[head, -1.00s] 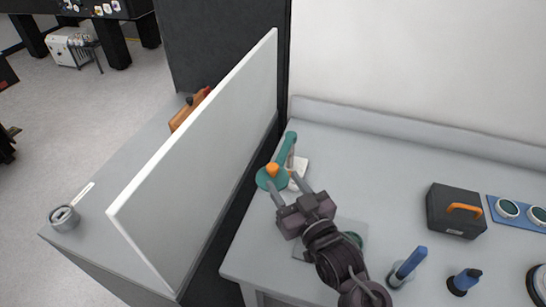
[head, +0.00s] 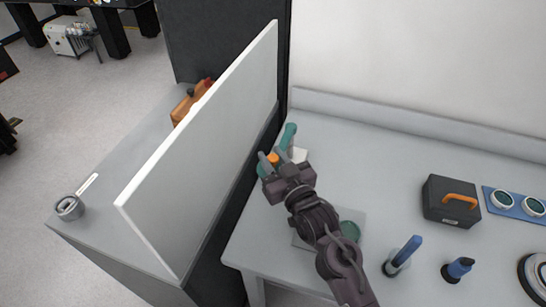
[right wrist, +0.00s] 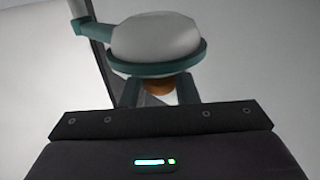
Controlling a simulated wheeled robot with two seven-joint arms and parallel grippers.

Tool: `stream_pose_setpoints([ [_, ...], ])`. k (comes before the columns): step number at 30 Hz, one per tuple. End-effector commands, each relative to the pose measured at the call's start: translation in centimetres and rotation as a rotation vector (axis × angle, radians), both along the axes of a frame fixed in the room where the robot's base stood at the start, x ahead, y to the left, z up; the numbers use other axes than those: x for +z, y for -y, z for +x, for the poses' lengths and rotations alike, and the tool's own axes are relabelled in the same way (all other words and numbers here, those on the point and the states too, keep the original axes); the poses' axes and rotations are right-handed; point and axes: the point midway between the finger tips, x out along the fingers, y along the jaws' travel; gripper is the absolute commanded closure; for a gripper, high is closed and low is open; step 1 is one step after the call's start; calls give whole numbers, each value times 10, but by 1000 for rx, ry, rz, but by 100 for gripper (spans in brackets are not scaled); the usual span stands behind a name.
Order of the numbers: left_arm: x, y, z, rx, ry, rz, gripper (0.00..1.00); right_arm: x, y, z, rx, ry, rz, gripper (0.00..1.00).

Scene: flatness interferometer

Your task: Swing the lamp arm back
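The lamp arm (head: 289,135) is a teal bar at the left end of the bench, close to the pale partition. Its teal lamp head (head: 261,171) is partly hidden by my gripper. An orange knob (head: 272,158) shows between the fingertips. My right gripper (head: 273,155) is open, with one finger on each side of the knob and small gaps visible. My left gripper is not in view.
The pale partition (head: 205,150) stands close left of the lamp. A grey plate with a green disc (head: 349,230) lies below my right arm. Blue-handled tools (head: 402,256), a dark case (head: 450,203) and a blue tray (head: 516,206) stand farther right. The bench's back middle is clear.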

Motion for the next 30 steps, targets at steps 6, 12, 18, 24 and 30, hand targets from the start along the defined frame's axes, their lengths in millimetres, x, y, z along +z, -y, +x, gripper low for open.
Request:
stream_pose_setpoints([
  [6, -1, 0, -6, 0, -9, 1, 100, 0, 0, 0, 0, 0, 0, 100],
  [12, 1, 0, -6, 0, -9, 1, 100, 1, 7, 0, 33, 7, -4, 100],
  [18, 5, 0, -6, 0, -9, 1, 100, 1, 27, -4, 162, 7, -10, 100],
  [24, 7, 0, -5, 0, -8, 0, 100, 1, 41, -6, 253, 3, -3, 100],
  [30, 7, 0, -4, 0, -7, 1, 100, 1, 42, -7, 264, 1, 1, 100],
])
